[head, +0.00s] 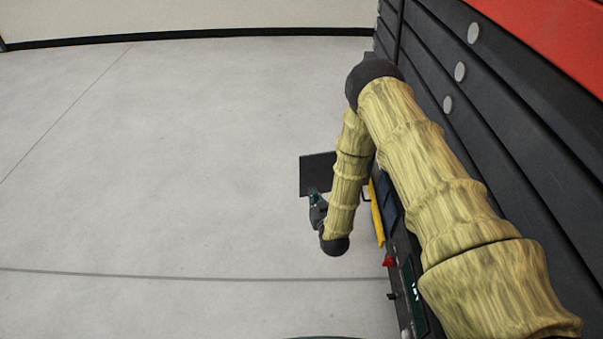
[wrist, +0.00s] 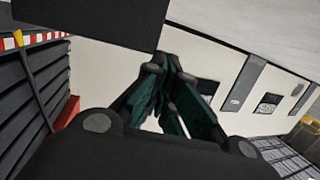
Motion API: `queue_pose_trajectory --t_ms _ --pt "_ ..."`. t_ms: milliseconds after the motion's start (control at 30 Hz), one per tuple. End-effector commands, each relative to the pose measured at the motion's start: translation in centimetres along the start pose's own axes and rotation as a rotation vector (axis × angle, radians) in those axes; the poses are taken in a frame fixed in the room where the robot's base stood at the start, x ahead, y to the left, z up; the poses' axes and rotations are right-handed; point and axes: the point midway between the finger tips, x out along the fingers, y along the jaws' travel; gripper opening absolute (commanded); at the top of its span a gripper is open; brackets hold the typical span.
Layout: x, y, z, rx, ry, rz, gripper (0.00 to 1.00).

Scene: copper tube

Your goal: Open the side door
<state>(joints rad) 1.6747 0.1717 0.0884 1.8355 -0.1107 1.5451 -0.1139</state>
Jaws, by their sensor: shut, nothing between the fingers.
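The dark slatted side of a large unit (head: 500,100) fills the right of the head view, with a red band along its top. A flat dark panel (head: 317,168) stands out over the floor beside my gripper (head: 314,196); I cannot tell whether it is the side door or whether they touch. A dark flat panel (wrist: 85,22) also covers the top left of the wrist view. In that view my gripper (wrist: 168,62), with dark green finger links, is shut and empty. My arm hides part of the unit's side.
Grey open floor (head: 160,170) lies to the left. A pale wall (head: 180,18) with a black base strip is at the back. A yellow part (head: 376,212) and a red knob (head: 389,262) sit close below my arm. Dark slats (wrist: 35,95) show left in the wrist view.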

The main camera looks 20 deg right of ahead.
Motion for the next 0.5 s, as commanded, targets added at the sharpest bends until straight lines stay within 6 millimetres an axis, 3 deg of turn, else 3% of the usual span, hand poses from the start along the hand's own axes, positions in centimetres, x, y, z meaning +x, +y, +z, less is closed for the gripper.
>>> queue_pose_trajectory --t_ms 100,500 --pt "2.3 0.6 -0.3 -0.004 0.104 0.013 0.00" --pt "5.7 1.0 -1.9 -0.009 0.179 0.022 0.00"
